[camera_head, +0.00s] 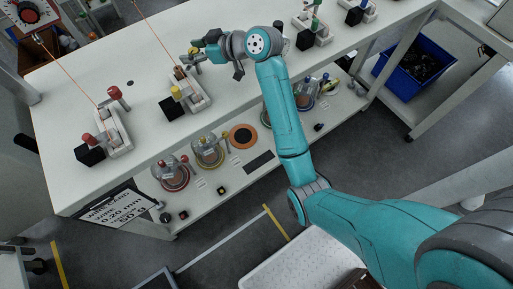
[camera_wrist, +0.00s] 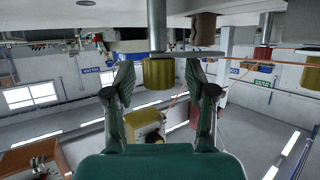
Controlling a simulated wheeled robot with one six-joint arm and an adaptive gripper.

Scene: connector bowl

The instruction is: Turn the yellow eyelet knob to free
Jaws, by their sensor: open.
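The yellow eyelet knob (camera_wrist: 158,72) is a short ribbed cylinder on a grey metal post in the wrist view. It lies between the two fingertips of my gripper (camera_wrist: 158,80). The fingers stand open, with a visible gap on each side of the knob. In the head view my gripper (camera_head: 199,50) is at the upper middle, over the white table (camera_head: 130,62), and the knob shows as a small yellow spot (camera_head: 193,51) at its fingers.
A similar fixture with red knobs (camera_head: 115,92) stands to the left. Fixtures with green and blue parts (camera_head: 315,25) stand to the right. Thin orange wires (camera_head: 157,35) run across the table to the fixtures. A lower shelf holds spools (camera_head: 207,152). A blue bin (camera_head: 415,62) is at right.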

